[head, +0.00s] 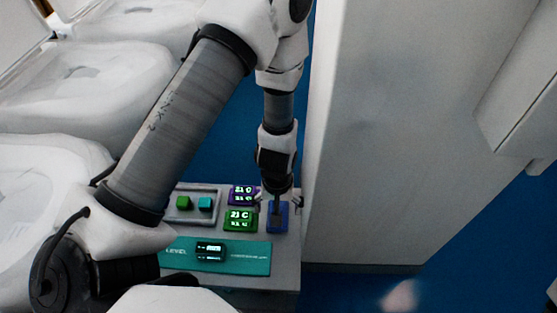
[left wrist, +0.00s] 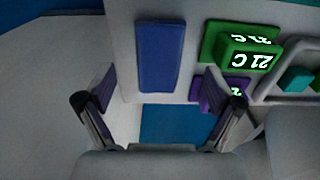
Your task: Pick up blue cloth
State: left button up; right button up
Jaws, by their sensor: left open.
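The blue cloth (head: 284,214) is a small flat rectangle at the right side of a white surface in the head view. In the left wrist view the blue cloth (left wrist: 160,56) lies ahead of the fingers, between their lines and apart from them. My left gripper (head: 276,203) points down above the cloth in the head view and hides part of it. In the left wrist view my left gripper (left wrist: 160,103) is open, with nothing between its fingers. My right gripper does not show.
Beside the cloth are a purple block (head: 242,195) and a green block (head: 240,219) with lit digits. A grey tray (head: 175,216) holds a green and a teal cube. A teal mat (head: 184,263) lies in front. A tall white panel (head: 400,130) stands close at the right.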

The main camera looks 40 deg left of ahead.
pick_arm(q)
jog(key=f, duration=0.3)
jog(key=w+f, duration=0.1)
jog(key=shift+a+f, duration=0.2)
jog(key=shift+a, duration=0.05)
jog(key=shift+s, duration=0.15)
jog(key=shift+s+d+r, duration=0.1)
jog(key=shift+d+r, duration=0.05)
jog(key=c, duration=1)
jog(key=shift+c, duration=0.2)
